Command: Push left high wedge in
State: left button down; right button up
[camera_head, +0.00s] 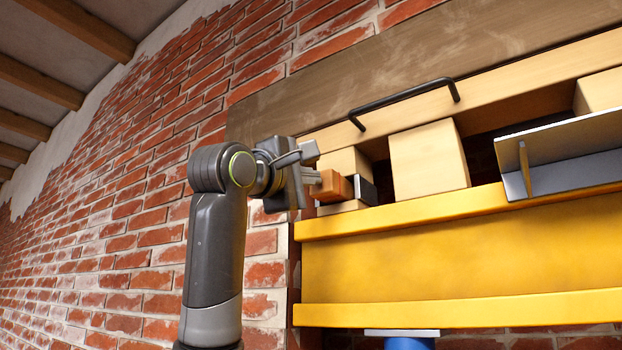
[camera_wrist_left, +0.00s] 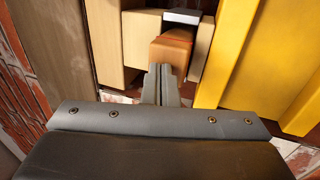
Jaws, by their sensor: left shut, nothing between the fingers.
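The left high wedge (camera_head: 331,187) is an orange-brown wooden piece at the left end of the gap above the yellow beam. It juts out from between pale timber pieces. In the left wrist view the wedge (camera_wrist_left: 172,50) lies straight ahead of the fingertips. My left gripper (camera_head: 311,178) is shut and empty, its tips at the outer end of the wedge. They look touching or nearly so; I cannot tell which. In the left wrist view the shut fingers (camera_wrist_left: 161,84) hide part of the wedge's near end. My right gripper is in neither view.
The yellow steel beam (camera_head: 420,265) runs under the gap. A black handle (camera_head: 405,100) sticks out above. A metal angle (camera_head: 570,150) juts out at right. Brick wall (camera_head: 120,230) fills the left.

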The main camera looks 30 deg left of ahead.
pick_arm(q)
jog(key=s+b, duration=0.4)
jog(key=s, duration=0.4)
jog(key=shift+s+a, duration=0.3)
jog(key=shift+s, duration=0.05)
jog(key=shift+w, duration=0.1)
dwell(0.3)
